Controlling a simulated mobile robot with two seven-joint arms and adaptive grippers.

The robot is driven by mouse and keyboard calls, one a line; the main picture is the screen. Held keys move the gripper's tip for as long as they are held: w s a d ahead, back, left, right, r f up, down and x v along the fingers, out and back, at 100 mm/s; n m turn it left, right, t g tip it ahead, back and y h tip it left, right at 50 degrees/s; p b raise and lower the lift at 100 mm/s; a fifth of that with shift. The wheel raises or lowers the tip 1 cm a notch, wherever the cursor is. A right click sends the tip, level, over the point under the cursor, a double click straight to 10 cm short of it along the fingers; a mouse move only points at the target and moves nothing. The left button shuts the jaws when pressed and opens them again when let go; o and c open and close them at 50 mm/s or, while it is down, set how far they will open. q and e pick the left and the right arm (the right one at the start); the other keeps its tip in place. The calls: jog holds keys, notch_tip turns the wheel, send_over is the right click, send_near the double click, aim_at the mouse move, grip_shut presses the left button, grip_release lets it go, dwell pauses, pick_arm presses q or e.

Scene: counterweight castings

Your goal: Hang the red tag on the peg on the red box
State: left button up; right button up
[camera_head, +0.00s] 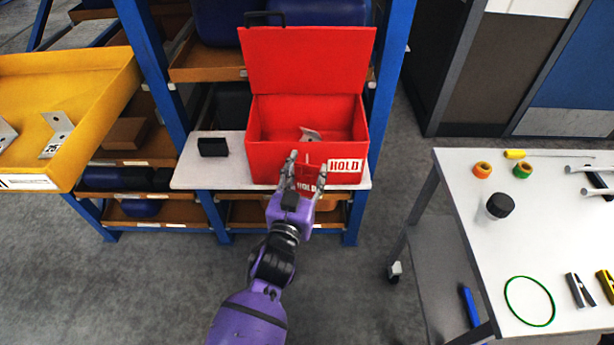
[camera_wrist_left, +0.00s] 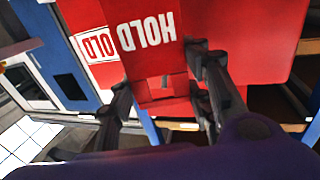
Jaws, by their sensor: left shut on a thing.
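The red box (camera_head: 265,165) stands open on the shelf with its lid raised and a white HOLD label (camera_head: 345,166) on its front. My left gripper (camera_head: 307,166) is in front of the box's front wall. It is shut on the red tag (camera_head: 307,188), which shows white HOLD lettering between the fingers. In the left wrist view the tag (camera_wrist_left: 146,32) fills the middle, its lettering upside down, with the box's white label (camera_wrist_left: 99,46) beside it. I cannot make out the peg; the tag and fingers cover part of the box front. My right gripper is not in view.
A metal bracket (camera_head: 310,134) lies inside the box. A small black block (camera_head: 212,147) sits on the white shelf board (camera_head: 195,175) left of it. A yellow bin (camera_head: 90,95) juts out at left. A white table (camera_head: 465,180) with tape rolls and small parts stands at right.

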aim_at(309, 158)
pick_arm(q)
jog(key=shift+w+f+b, duration=0.1)
jog(key=shift+w+b, duration=0.2)
jog(key=shift+w, duration=0.7)
jog(key=shift+w+a, duration=0.1)
jog(key=shift+w, duration=0.15)
jog(key=shift+c, duration=0.9)
jog(key=shift+w+f, duration=0.15)
jog(key=c, duration=0.3)
jog(key=shift+w+d+f, duration=0.2)
jog(key=shift+w, duration=0.1)
grip_shut()
jog(key=shift+a, duration=0.1)
jog(key=o, duration=1.5)
grip_release()
